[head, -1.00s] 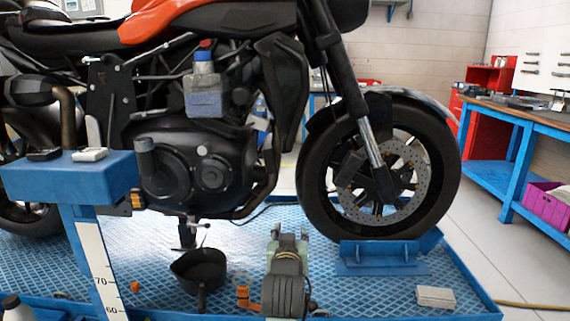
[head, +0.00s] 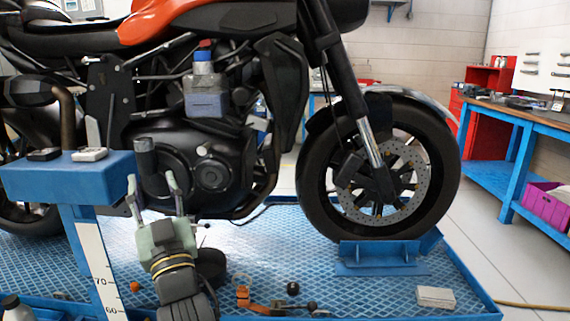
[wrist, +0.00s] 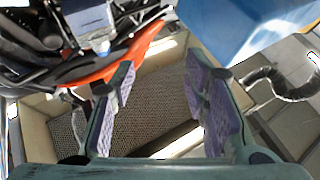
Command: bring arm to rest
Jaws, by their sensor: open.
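My gripper (head: 150,176) is raised in the head view, fingers up, in front of the motorcycle's engine and just right of the blue stand (head: 70,180). Its fingers are apart and nothing is between them. In the wrist view my gripper (wrist: 161,72) also shows open and empty, with purple pads on both fingers. The motorcycle (head: 255,18) stands behind it, its orange panel visible at the upper left of the wrist view (wrist: 85,73). Whether the gripper touches the stand cannot be told.
A black pan (head: 211,266) lies on the blue platform, partly hidden by my arm. An orange-and-black tool (head: 262,307), small knobs and a white box (head: 436,297) lie on the platform. A blue workbench (head: 520,130) stands at the right. The floor between is clear.

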